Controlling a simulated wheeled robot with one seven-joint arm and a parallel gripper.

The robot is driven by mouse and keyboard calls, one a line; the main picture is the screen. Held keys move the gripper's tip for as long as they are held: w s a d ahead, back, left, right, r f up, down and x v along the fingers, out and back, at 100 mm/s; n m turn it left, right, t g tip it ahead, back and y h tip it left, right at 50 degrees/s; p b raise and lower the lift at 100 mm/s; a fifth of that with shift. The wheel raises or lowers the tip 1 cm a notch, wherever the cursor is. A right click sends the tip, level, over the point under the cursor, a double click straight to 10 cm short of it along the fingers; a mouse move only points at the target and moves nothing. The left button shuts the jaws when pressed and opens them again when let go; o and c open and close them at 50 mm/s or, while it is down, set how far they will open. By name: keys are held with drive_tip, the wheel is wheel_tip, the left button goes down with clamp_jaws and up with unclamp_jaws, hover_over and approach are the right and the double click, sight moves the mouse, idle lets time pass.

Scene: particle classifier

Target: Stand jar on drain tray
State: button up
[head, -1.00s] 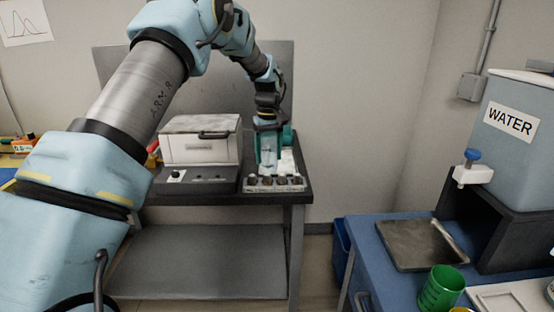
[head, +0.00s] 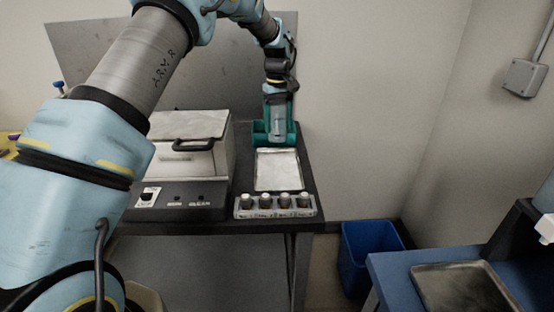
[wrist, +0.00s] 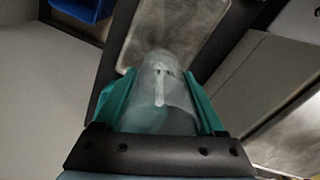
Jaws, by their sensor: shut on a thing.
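My gripper (head: 276,134), with teal fingers, is shut on a clear jar (wrist: 158,95), which shows between the fingers in the wrist view. A shallow metal tray (head: 278,168) lies empty on the dark table, just in front of the gripper in the head view. It also shows beyond the jar in the wrist view (wrist: 180,25). I cannot tell how far the jar is above the tray or table. A second, darker tray (head: 465,288) lies on the blue bench at lower right.
A white lidded cleaner (head: 185,165) stands left of the tray. A rack of several small vials (head: 275,206) is at the table's front edge. A metal panel (head: 110,70) stands behind. A blue bin (head: 370,255) is on the floor at right.

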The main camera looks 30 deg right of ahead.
wheel_tip(320, 180, down, 10)
drive_tip(key=p, duration=0.3)
drive_tip(key=shift+w+r, duration=0.1)
drive_tip(key=shift+r, duration=0.05)
drive_tip(key=o, duration=1.5)
drive_tip(key=shift+o, duration=0.2)
wheel_tip(320, 180, up, 12)
drive_tip(key=b, duration=0.4)
